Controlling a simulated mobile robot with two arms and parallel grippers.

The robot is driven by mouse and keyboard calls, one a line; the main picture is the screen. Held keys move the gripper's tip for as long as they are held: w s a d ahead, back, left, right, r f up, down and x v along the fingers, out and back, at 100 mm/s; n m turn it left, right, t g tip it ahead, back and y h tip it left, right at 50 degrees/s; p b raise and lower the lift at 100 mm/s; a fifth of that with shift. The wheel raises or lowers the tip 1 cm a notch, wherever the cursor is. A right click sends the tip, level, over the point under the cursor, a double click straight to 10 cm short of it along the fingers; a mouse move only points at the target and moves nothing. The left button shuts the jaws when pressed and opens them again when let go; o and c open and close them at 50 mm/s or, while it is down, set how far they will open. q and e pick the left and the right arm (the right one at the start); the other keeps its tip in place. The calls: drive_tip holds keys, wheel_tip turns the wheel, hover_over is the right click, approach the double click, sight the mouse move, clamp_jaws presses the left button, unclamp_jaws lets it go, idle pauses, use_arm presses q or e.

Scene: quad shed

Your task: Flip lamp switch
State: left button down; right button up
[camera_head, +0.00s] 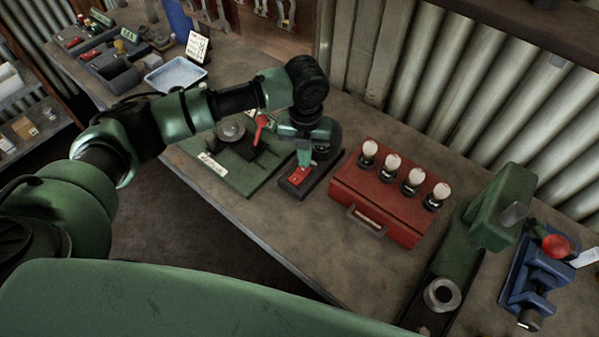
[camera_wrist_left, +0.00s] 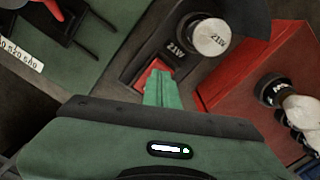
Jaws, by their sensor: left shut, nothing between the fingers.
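The red lamp switch (camera_head: 297,177) sits on a small black base on the bench. In the left wrist view, part of the red switch (camera_wrist_left: 150,70) shows just beyond my fingertips. My left gripper (camera_head: 304,163) is shut and empty, pointing down at the switch. In the left wrist view its green fingers (camera_wrist_left: 161,88) lie at the switch's edge; whether they touch it I cannot tell. A silver-topped bulb or socket (camera_wrist_left: 210,38) marked 21W stands on the same black base, beside the switch. My right gripper is not in view.
A red box (camera_head: 375,205) with several bulbs on top stands close right of the switch. A green board (camera_head: 230,172) with a red-handled part lies to the left. A green machine (camera_head: 497,207) and blue vise (camera_head: 540,275) stand at right. The front bench surface is bare.

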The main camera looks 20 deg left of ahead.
use_arm(q)
drive_tip(key=shift+f+b, duration=0.4)
drive_tip(key=shift+f, duration=0.6)
idle(0.7)
drive_tip(key=shift+r, duration=0.1)
wheel_tip(320, 180, up, 7)
drive_tip(key=p, duration=0.7)
idle(0.3)
